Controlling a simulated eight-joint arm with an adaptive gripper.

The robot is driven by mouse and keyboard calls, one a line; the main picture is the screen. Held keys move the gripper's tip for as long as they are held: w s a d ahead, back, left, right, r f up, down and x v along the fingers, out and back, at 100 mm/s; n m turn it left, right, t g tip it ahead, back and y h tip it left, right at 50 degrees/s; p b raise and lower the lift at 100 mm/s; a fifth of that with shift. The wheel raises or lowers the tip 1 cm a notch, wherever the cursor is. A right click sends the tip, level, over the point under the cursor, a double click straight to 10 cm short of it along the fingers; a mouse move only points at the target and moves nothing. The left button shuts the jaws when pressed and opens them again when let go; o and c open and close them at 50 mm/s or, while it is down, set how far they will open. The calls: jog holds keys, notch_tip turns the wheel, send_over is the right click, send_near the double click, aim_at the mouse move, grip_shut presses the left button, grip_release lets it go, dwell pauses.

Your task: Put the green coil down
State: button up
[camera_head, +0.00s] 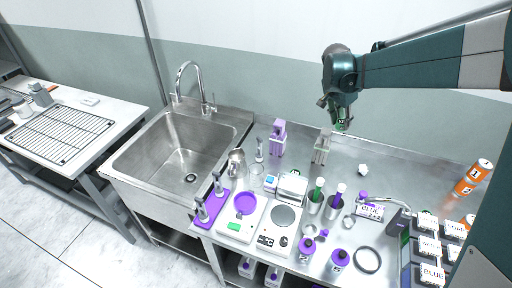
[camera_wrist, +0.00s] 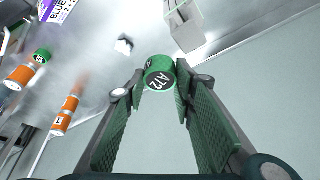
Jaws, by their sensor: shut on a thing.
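The green coil (camera_wrist: 160,74) is a small short cylinder with a dark end face marked "A72". My gripper (camera_wrist: 155,85) is shut on it, with the coil between the two fingertips. In the head view my gripper (camera_head: 338,108) hangs above the back of the steel counter, close to the wall, and the coil (camera_head: 342,124) shows as a small green patch at its tip. The coil appears to be held clear of the counter.
A grey holder (camera_head: 321,147) stands below and left of my gripper. A white crumpled piece (camera_head: 363,169) lies on the counter. Orange cans (camera_head: 481,171) stand at the right. Scales, cups and bottles crowd the front; the back right counter (camera_head: 410,170) is mostly clear.

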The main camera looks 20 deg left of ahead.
jog(key=s+a+n+t+y, duration=0.15)
jog(key=a+n, duration=0.35)
jog(key=a, duration=3.1)
notch_tip(320, 180, down, 12)
jog(key=shift+w, duration=0.2)
jog(key=shift+g+y, duration=0.25)
jog(key=shift+f, duration=3.05)
jog(key=shift+f, duration=1.9)
jog(key=shift+f, duration=0.2)
